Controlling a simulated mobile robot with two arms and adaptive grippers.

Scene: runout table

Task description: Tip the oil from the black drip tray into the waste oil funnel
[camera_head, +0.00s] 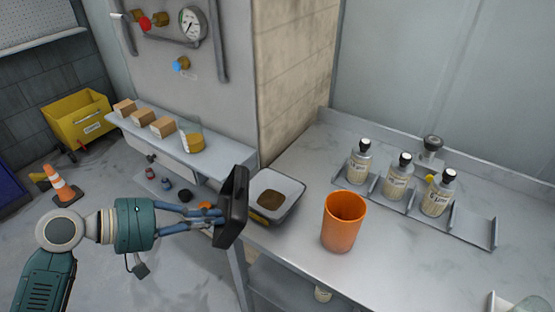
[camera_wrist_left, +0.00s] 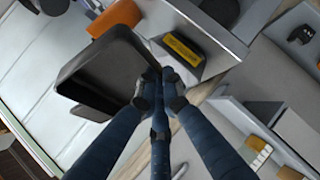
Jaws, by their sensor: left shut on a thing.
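My left gripper (camera_head: 214,214) is shut on the black drip tray (camera_head: 234,205) by one side. In the head view the tray is tipped steeply, nearly on edge, beside the square grey funnel (camera_head: 291,184). I cannot tell whether they touch, or whether oil is in the tray. A brown patch shows inside the funnel. In the left wrist view the blue fingers (camera_wrist_left: 160,92) grip the edge of the tray (camera_wrist_left: 100,72), and a dark box wall with a yellow label (camera_wrist_left: 183,50), probably the funnel's, is just beyond. My right gripper is not in view.
An orange cup (camera_head: 343,232) stands right of the funnel on the metal table (camera_head: 305,231). Several labelled bottles (camera_head: 398,180) stand in a rack behind it. A shelf (camera_head: 213,168) with small boxes and a beaker (camera_head: 193,140) lies at the back left. The table's front is clear.

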